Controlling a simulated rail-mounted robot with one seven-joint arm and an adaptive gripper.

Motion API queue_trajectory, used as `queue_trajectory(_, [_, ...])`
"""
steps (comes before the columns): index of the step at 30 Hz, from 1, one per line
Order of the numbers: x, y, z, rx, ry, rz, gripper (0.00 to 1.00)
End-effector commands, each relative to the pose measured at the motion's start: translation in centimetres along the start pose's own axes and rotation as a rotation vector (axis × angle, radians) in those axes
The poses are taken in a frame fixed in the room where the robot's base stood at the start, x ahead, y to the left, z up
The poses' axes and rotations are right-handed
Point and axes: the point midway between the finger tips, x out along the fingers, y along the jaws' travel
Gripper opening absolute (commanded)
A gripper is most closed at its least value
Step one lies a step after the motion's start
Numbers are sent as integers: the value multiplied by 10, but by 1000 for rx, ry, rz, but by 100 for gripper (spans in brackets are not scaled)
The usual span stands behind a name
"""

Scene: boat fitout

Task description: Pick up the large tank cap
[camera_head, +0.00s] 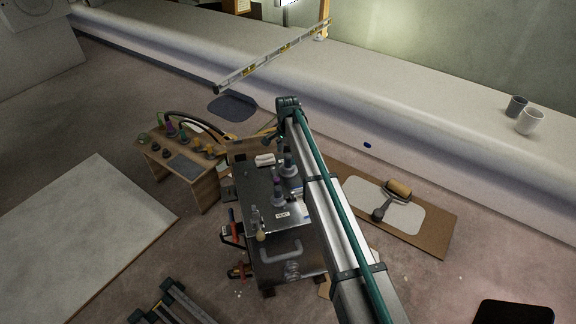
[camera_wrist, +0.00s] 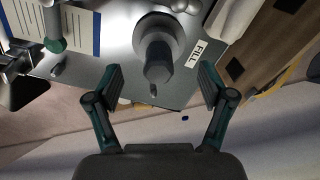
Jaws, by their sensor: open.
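A large round grey cap (camera_wrist: 158,48) with a darker knob sits on a metal tank top (camera_wrist: 115,42) in the wrist view, beside a white FILL label (camera_wrist: 194,53).
A small bench (camera_head: 183,168) with several coloured items stands left of the tank. A board (camera_head: 440,225) with a roller tool lies on the right. A teal-ended part (camera_wrist: 55,42) and striped paper (camera_wrist: 82,28) are left of the cap. A spirit level (camera_head: 270,62) lies behind.

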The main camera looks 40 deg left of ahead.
Motion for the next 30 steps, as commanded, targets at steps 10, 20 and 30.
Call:
queue_trajectory(10, [27, 2, -2, 0, -1, 1, 81])
queue_trajectory(20, [61, 2, -3, -1, 0, -1, 81])
queue_trajectory(30, [62, 2, -3, 0, 0, -1, 54])
